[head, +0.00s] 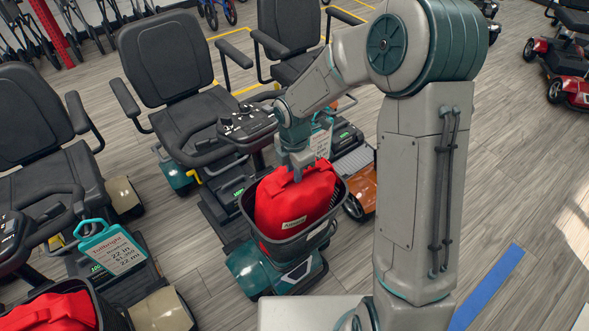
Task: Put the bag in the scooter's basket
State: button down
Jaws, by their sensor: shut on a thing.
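A red bag (296,205) with a small pale label sits inside the black basket (285,246) at the front of a teal scooter (262,268). The bag's upper part rises above the basket rim, and its bottom is hidden by the basket walls. My gripper (297,174) points down at the bag's top and is shut on it. The fingertips are partly hidden against the red cloth. I cannot tell whether the bag rests on the basket floor.
Another red bag (52,312) lies in a basket at the lower left, beside a hanging price tag (112,250). An orange scooter (357,180) stands close behind the basket. Open wood floor (500,200) lies to the right, with a blue stripe (488,287).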

jog(key=shift+f, duration=0.2)
jog(key=c, duration=1.3)
grip_release()
jog(key=shift+r, duration=0.1)
notch_tip(320, 180, up, 12)
jog(key=shift+r, duration=0.2)
jog(key=s+d+r+m+t, duration=0.1)
jog(key=s+d+r+m, duration=0.2)
jog(key=s+d+m, duration=0.4)
jog(key=s+d+r+m+t, duration=0.2)
jog(key=s+d+m, duration=0.5)
jog(key=s+m, duration=0.5)
jog(key=r+m, duration=0.1)
jog(key=m, duration=0.4)
jog(key=shift+r+m, duration=0.2)
jog(key=shift+m, duration=0.2)
